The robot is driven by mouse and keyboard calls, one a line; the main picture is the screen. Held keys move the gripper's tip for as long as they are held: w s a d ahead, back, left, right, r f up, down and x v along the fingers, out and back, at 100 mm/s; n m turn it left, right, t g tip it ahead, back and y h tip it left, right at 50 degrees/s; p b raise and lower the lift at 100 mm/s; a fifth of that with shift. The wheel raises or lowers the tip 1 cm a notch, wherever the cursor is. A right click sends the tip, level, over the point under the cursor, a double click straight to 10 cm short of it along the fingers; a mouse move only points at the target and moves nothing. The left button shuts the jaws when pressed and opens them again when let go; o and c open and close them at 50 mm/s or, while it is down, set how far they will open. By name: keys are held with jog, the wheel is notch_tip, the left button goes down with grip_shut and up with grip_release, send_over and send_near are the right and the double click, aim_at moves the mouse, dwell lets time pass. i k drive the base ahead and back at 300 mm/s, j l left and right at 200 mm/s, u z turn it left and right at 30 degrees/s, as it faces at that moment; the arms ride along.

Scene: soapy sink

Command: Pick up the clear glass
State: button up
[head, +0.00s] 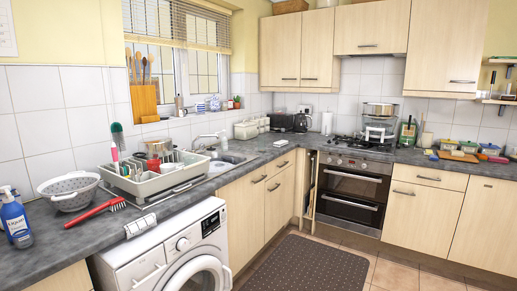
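I cannot make out a clear glass for certain in the head view. A white dish rack (150,186) stands on the dark counter to the left of the sink. It holds a red item (153,164), plates and other dishes, too small to tell apart. The sink (222,163) is partly hidden behind the rack, so its inside shows only in part. My gripper is not in view.
A washing machine (165,260) is below. An oven (350,190) is at the back. The floor mat (305,268) is clear.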

aim_at(262, 139)
jog(key=i+j+u, duration=0.15)
jog(key=i+j, duration=0.15)
jog(key=i, duration=0.65)
jog(key=i+j+u, duration=0.1)
jog(key=i, duration=0.9)
jog(key=i+j+u, duration=0.15)
jog(key=i, duration=0.8)
jog(key=l+u, duration=0.15)
jog(key=u, duration=0.3)
jog(key=i+l+u, duration=0.2)
jog(key=l, duration=0.2)
jog(key=l+u, duration=0.45)
jog(key=l, duration=0.35)
jog(key=i, duration=0.05)
